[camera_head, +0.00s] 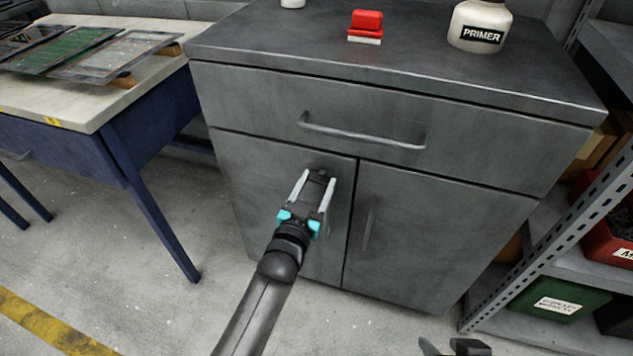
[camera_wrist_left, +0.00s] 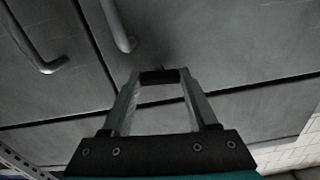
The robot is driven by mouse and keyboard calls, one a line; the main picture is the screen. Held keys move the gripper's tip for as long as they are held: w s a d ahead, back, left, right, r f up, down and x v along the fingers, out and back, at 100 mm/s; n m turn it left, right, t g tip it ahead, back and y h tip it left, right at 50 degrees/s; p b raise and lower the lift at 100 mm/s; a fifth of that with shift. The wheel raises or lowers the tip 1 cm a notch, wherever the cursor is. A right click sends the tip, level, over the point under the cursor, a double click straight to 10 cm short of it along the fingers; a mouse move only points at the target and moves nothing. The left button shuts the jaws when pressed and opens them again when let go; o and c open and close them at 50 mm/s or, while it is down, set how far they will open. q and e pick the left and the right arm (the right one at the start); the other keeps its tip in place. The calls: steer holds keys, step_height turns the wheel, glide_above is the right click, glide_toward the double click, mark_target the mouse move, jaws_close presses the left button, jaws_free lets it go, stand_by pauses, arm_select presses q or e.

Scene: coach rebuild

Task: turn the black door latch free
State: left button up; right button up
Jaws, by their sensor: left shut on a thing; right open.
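The black door latch (camera_head: 319,174) is on the left door of the grey metal cabinet (camera_head: 262,158), high up near the seam between the two doors. My left gripper (camera_head: 316,182) reaches it from the front and is shut on it, one finger on each side. In the left wrist view the latch (camera_wrist_left: 159,77) is a small dark bar between the fingertips (camera_wrist_left: 160,74); the fingers partly hide it. Both cabinet doors look closed. My right gripper (camera_head: 455,346) shows only in part at the bottom edge, open, low and apart from the cabinet.
A drawer handle (camera_head: 362,132) is above the doors, and a right door handle (camera_head: 368,224) is beside my gripper. A primer bottle (camera_head: 481,26) and a red block (camera_head: 366,22) stand on top. A workbench (camera_head: 128,96) is left, shelving (camera_head: 560,265) right. The floor in front is clear.

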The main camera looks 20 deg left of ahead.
arm_select(q)
steer(key=o, duration=1.4)
steer(key=shift+s, duration=0.1)
steer(key=shift+s, duration=0.4)
steer(key=s+p, duration=0.1)
steer(key=s, duration=0.1)
steer(key=shift+s+p, duration=0.35)
steer(key=shift+p, duration=0.05)
steer(key=p, duration=0.4)
glide_toward(317, 183)
steer(key=shift+s+a, duration=0.1)
steer(key=shift+s, duration=2.85)
arm_select(e)
steer(key=s+d+f+g+h, duration=0.1)
steer(key=s+d+f+g, duration=0.1)
steer(key=f, duration=0.7)
steer(key=shift+s+d+f+g, duration=0.15)
steer(key=shift+s+f+g, duration=0.05)
steer(key=shift+s+g, duration=0.5)
